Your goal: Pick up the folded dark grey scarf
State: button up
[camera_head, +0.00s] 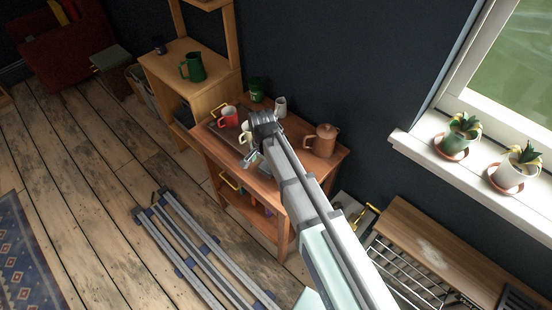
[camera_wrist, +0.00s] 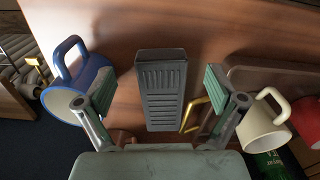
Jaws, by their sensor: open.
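I cannot make out a clear folded dark grey scarf in either view. In the wrist view a dark grey, ribbed, box-like thing (camera_wrist: 161,90) lies on the wooden tabletop between my fingers; I cannot tell whether it is cloth. My gripper (camera_wrist: 160,95) is open, with one finger on each side of it and gaps on both sides. In the head view my gripper (camera_head: 253,157) is over the reddish wooden table (camera_head: 328,168), and my arm hides part of the tabletop. A yellow handle (camera_wrist: 195,115) shows close to the right finger in the wrist view.
In the wrist view a blue mug (camera_wrist: 78,85) is by the left finger and a cream mug (camera_wrist: 262,124) by the right one. A red mug (camera_head: 229,116), a brown pot (camera_head: 321,140) and a green cup (camera_head: 257,90) stand on the table.

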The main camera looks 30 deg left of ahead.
aim_at(264, 170)
jog(key=shift+s+f+p, duration=0.1)
jog(key=shift+f+p, duration=0.3)
jog(key=shift+f, duration=1.25)
jog(key=c, duration=1.3)
jog(key=shift+o, duration=0.2)
jog(key=shift+r, duration=0.15)
